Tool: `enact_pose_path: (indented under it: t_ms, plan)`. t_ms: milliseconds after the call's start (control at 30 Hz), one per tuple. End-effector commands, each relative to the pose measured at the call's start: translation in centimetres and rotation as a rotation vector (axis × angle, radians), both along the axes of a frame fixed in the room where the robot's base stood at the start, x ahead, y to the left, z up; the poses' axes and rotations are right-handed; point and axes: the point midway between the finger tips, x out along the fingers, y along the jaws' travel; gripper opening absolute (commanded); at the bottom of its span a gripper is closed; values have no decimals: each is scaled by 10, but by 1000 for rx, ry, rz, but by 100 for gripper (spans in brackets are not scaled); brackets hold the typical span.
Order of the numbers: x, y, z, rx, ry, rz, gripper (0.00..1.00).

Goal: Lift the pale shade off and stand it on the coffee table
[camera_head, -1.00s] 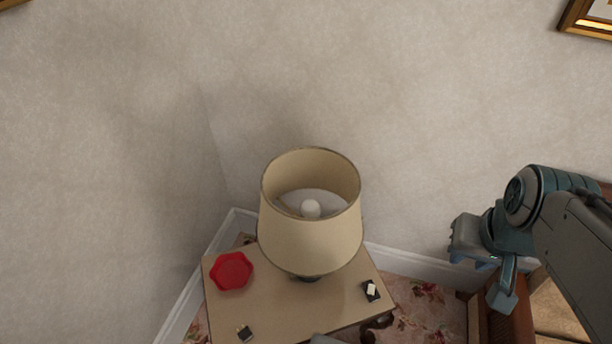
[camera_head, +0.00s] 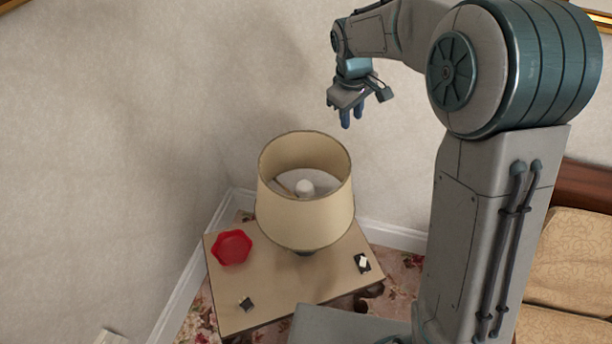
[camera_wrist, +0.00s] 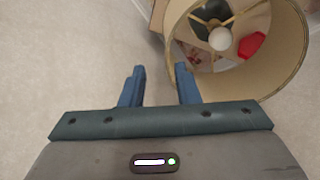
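The pale cream shade (camera_head: 305,215) sits on the lamp on a small wooden side table (camera_head: 280,290). It is open at the top, with a white bulb (camera_head: 304,187) inside. My gripper (camera_head: 351,118) is above and to the right of the shade in the head view, empty, its fingers pointing down. In the wrist view the two blue fingers (camera_wrist: 160,80) are spread apart. The shade (camera_wrist: 285,75) shows at the upper right there, with the right finger near its rim; I cannot tell whether they touch. No coffee table can be made out.
Walls stand close behind and left. A tan cushioned seat (camera_head: 570,260) is at the right.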

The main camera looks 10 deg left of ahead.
Motion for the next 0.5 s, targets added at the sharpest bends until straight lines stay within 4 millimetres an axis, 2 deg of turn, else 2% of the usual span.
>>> enact_pose_path:
  t_ms: [33,200,367,500]
  plan:
    - [9,14,-5,-10,9,42,29]
    - [26,42,-20,-32,19,140,29]
    - [32,49,-33,-39,25,167,29]
    - [35,47,-58,-40,26,167,29]
